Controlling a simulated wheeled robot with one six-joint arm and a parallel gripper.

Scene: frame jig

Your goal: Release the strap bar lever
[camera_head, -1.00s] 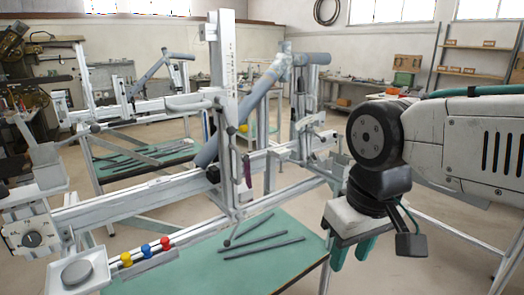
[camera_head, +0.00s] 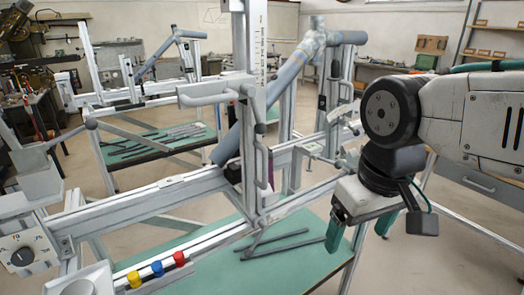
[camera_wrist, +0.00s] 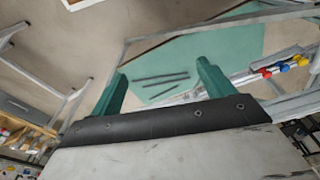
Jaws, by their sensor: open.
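The frame jig (camera_head: 150,203) is a pale metal rail with an upright post, carrying a grey sloping tube (camera_head: 286,80). A grey handle (camera_head: 212,98) sticks out left of the post, and a slim vertical bar handle (camera_head: 262,150) runs down it. I cannot tell which of these is the strap bar lever. My gripper (camera_head: 362,230) is open and empty, right of the post and apart from these handles. In the wrist view its two green fingers (camera_wrist: 160,75) are spread, with nothing between them close up.
A green table (camera_head: 225,270) under the jig bears dark rods (camera_head: 277,243). Yellow, blue and red knobs (camera_head: 157,268) sit on the lower rail. A dial box (camera_head: 22,256) is at the left. A second jig (camera_head: 150,98) stands behind. Bare floor shows right of the table.

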